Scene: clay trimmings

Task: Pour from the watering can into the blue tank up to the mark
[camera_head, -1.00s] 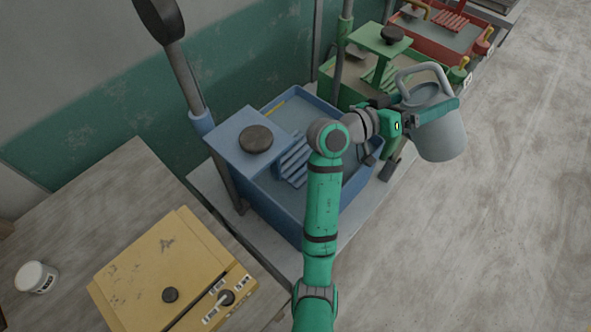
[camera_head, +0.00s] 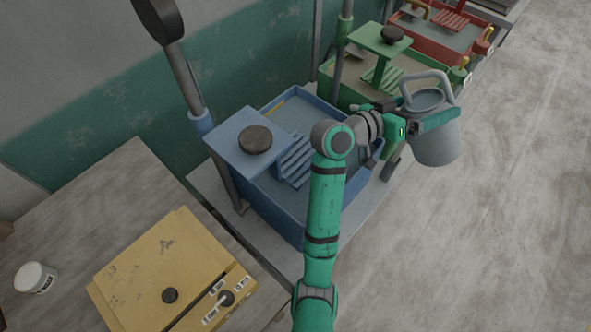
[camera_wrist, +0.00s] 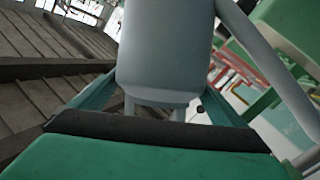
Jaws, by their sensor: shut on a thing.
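The watering can (camera_head: 436,146) is grey with a looped handle on top. My gripper (camera_head: 428,122) is shut on its body and holds it in the air, to the right of the blue tank. The can looks nearly upright. In the wrist view the can (camera_wrist: 165,50) fills the middle between my fingers (camera_wrist: 160,105). The blue tank (camera_head: 270,205) stands at the centre with a ribbed ramp and a round dark knob on its raised corner. A yellow strip shows on its far inner wall. My arm hides part of its right side.
A green tank (camera_head: 345,92) and a red tank (camera_head: 455,35) stand behind in a row. A yellow box (camera_head: 150,270) with a switch and a white jar (camera_head: 36,277) lie on the table at the lower left. The floor on the right is clear.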

